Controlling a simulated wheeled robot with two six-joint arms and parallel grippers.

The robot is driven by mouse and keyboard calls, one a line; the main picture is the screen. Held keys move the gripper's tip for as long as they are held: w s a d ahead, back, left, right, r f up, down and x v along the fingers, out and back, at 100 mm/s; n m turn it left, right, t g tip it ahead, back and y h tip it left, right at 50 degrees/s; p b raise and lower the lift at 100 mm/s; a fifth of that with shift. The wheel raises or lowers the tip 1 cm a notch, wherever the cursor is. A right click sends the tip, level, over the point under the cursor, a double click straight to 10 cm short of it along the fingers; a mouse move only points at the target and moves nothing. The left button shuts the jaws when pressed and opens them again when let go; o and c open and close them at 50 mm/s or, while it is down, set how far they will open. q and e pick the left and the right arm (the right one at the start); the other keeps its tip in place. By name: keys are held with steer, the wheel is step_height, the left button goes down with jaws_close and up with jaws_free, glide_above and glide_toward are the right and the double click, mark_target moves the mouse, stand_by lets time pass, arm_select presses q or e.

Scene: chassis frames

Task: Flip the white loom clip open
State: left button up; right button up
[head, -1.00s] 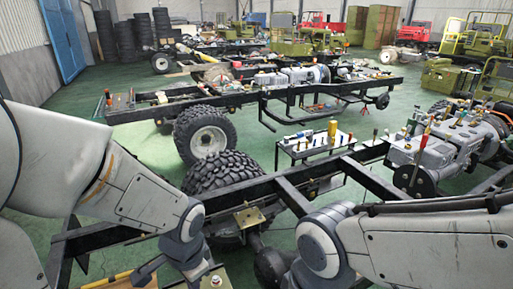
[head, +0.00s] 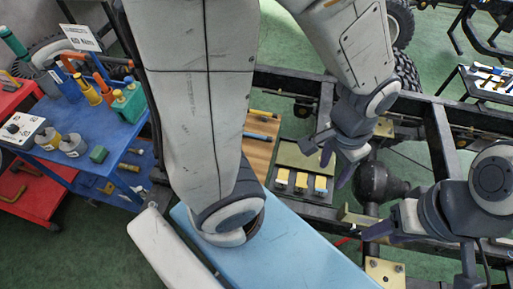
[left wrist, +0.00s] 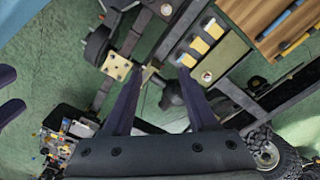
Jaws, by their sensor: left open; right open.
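A row of small clips sits on a dark rail on the pale metal plate. They are yellowish with pale or blue tops: one at the left with a whitish top (head: 282,177), one in the middle (head: 301,181), one at the right with a blue top (head: 320,185). I cannot tell surely which is the white loom clip. The row also shows at the upper right of the left wrist view. My left gripper (head: 335,170) is open and empty just right of the row; its fingers (left wrist: 160,72) point toward it. My right gripper (head: 374,230) is open and empty, further right.
A light blue panel (head: 285,250) lies in front. Black frame rails (head: 440,140) run around them. A blue cart (head: 115,135) with tools stands at the left. A holed yellowish plate (head: 385,270) is near my right gripper.

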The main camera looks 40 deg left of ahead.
arm_select(q)
steer(key=w+a+f+n+p, duration=0.1)
steer(key=a+f+n, duration=0.4)
steer(key=a, duration=0.5)
steer(key=w+a+f+n+p, duration=0.1)
steer(key=a+f+n+p, duration=0.1)
steer(key=a+f, duration=0.65)
steer(key=s+a+f+n, duration=0.3)
steer(key=s+a, duration=0.1)
steer(key=a, duration=0.3)
steer(key=shift+y, duration=0.3)
steer(key=f, duration=0.3)
steer(key=f+p, duration=0.1)
steer(key=f, duration=0.2)
steer(key=f+p, duration=0.1)
steer(key=f, duration=0.3)
steer(key=shift+s+d, duration=0.1)
steer(key=shift+d, duration=0.2)
jaws_close()
steer(key=shift+r, duration=0.1)
